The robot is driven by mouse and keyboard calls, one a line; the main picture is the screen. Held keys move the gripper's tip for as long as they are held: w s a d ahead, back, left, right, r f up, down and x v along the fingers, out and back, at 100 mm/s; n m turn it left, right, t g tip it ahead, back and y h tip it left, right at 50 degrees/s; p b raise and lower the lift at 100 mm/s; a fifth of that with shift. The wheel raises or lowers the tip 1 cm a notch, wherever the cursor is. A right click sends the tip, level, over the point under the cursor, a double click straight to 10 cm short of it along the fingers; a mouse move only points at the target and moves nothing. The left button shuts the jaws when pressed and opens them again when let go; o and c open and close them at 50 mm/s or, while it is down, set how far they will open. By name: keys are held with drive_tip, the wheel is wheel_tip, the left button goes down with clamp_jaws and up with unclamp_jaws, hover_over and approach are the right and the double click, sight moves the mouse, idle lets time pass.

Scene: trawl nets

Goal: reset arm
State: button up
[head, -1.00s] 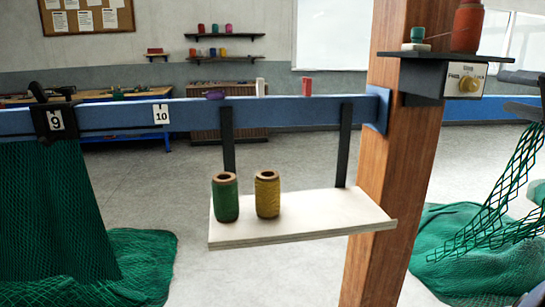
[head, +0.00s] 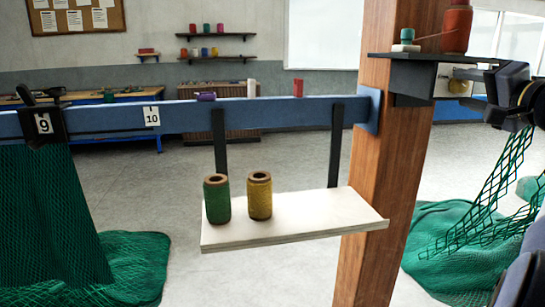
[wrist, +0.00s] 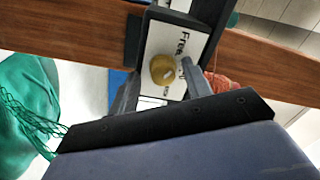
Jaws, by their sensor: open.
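My gripper (wrist: 158,80) is open and empty in the wrist view, its two grey fingers spread on either side of a yellow round knob (wrist: 163,69). The knob sits on a white-faced control box (wrist: 184,50) with partly hidden lettering. I cannot tell whether the fingers touch the knob.
A wooden post (head: 378,170) carries the box and a dark shelf (head: 425,57) with a red spool (head: 456,28). A pale lower shelf (head: 300,225) holds a green spool (head: 217,199) and a yellow spool (head: 259,195). Green netting (head: 500,190) hangs at the right.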

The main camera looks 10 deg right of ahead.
drive_tip(key=shift+s+r+m+p, duration=0.25)
drive_tip(key=shift+r+m+p, duration=0.2)
drive_tip(key=shift+m+p, duration=0.6)
drive_tip(key=m+p, duration=0.2)
drive_tip(key=m, duration=0.1)
drive_tip(key=shift+m, duration=0.25)
drive_tip(key=m+p, duration=0.8)
drive_tip(key=shift+h+p, duration=0.3)
drive_tip(key=shift+p, duration=0.1)
drive_tip(key=m+p, duration=0.4)
drive_tip(key=p, duration=0.1)
drive_tip(key=shift+f+m+p, duration=0.15)
drive_tip(key=shift+m+p, duration=0.9)
drive_tip(key=shift+m, duration=0.05)
drive_tip(key=shift+a+f, duration=0.15)
drive_tip(key=shift+f, duration=0.05)
